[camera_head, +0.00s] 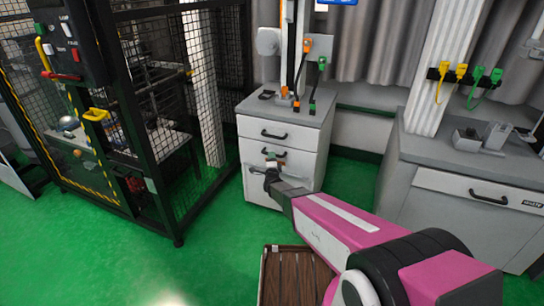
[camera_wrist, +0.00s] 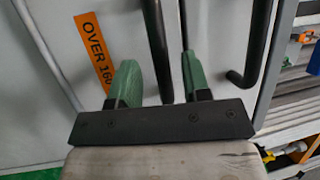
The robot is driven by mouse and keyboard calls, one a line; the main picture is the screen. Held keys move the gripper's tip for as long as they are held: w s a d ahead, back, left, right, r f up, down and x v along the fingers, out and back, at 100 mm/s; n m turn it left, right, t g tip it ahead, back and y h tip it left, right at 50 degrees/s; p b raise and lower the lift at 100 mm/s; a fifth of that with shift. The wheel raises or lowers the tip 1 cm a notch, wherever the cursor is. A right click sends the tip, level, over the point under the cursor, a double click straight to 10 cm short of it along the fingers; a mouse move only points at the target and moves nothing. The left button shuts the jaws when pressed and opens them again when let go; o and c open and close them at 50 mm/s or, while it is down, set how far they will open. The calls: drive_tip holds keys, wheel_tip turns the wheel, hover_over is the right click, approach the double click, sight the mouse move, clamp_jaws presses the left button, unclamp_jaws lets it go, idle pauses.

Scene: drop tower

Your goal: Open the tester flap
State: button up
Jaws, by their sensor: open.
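I cannot tell for sure which part is the tester flap. The black mesh tester cage (camera_head: 160,120) stands at the left in the head view, with a yellow handle (camera_head: 95,114) on its front side. My gripper (camera_head: 271,160) is away from it, at the front of a grey drawer cabinet (camera_head: 262,120). In the wrist view my gripper (camera_wrist: 160,80) is open, its green fingers on either side of a dark bar handle (camera_wrist: 157,40). Whether they touch it is unclear. An orange "OVER 160" label (camera_wrist: 95,50) is on the grey front.
A second handle (camera_wrist: 255,45) is to the right in the wrist view. A control panel (camera_head: 68,45) tops the cage. A brown slatted crate (camera_head: 295,275) is on the floor below my arm. Another cabinet (camera_head: 440,200) stands at right. Green floor (camera_head: 150,265) is clear in front of the cage.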

drive_tip(key=w, duration=0.3)
drive_tip(key=shift+w+r, duration=0.1)
drive_tip(key=shift+r, duration=0.2)
clamp_jaws()
